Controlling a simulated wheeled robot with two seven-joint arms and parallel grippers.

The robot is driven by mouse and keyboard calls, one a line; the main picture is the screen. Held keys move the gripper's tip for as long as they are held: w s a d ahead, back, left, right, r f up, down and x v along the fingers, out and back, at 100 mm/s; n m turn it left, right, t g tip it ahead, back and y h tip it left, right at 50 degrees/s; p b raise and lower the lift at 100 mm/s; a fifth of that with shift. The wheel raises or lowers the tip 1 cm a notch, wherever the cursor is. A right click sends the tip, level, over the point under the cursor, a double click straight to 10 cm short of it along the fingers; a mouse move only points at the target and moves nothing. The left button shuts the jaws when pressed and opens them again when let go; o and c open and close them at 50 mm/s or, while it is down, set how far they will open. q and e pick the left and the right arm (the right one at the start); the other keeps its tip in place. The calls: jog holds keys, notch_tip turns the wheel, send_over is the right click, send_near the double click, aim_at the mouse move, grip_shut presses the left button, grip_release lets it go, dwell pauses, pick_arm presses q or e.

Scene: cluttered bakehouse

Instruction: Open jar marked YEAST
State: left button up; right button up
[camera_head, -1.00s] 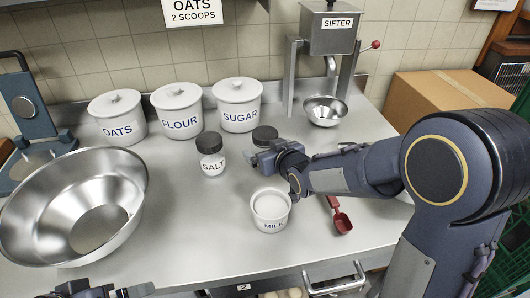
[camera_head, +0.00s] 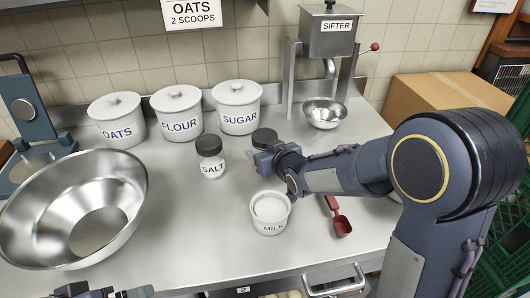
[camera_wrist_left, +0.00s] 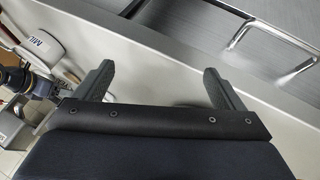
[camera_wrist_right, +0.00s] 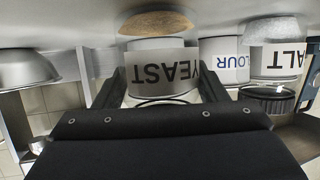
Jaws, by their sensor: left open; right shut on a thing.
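The jar marked YEAST (camera_wrist_right: 160,75) appears upside down in the right wrist view, between the fingers of my right gripper (camera_wrist_right: 158,82). The gripper is shut on the jar's body. In the head view my right gripper (camera_head: 262,158) hides most of this jar; only its dark lid (camera_head: 264,137) shows behind the fingers, and it appears to be on. My left gripper (camera_wrist_left: 158,82) is open and empty. In the head view only the tops of its parts show at the bottom left edge (camera_head: 95,292).
The SALT jar (camera_head: 211,168) stands left of my right gripper, and the MILK pot (camera_head: 269,226) in front. OATS (camera_head: 117,133), FLOUR (camera_head: 180,125) and SUGAR (camera_head: 239,118) canisters line the back. A big steel bowl (camera_head: 122,180) fills the left. A red scoop (camera_head: 341,224) lies at right.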

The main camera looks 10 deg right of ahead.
aim_at(266, 137)
jog(key=shift+r, duration=0.65)
notch_tip(266, 137, up, 2)
jog(key=shift+s+r, duration=0.1)
jog(key=shift+r, duration=0.15)
jog(key=r+p+v, duration=0.1)
jog(key=p+v, duration=0.4)
jog(key=v, duration=0.3)
jog(key=w+d+r+p+v, duration=0.1)
jog(key=r+p+v, duration=0.1)
jog(key=p+v, duration=0.3)
jog(key=shift+s+d+r, duration=0.6)
jog(key=shift+s+d, duration=0.05)
jog(key=shift+s, duration=0.45)
jog(key=o, duration=0.5)
jog(key=c, duration=0.9)
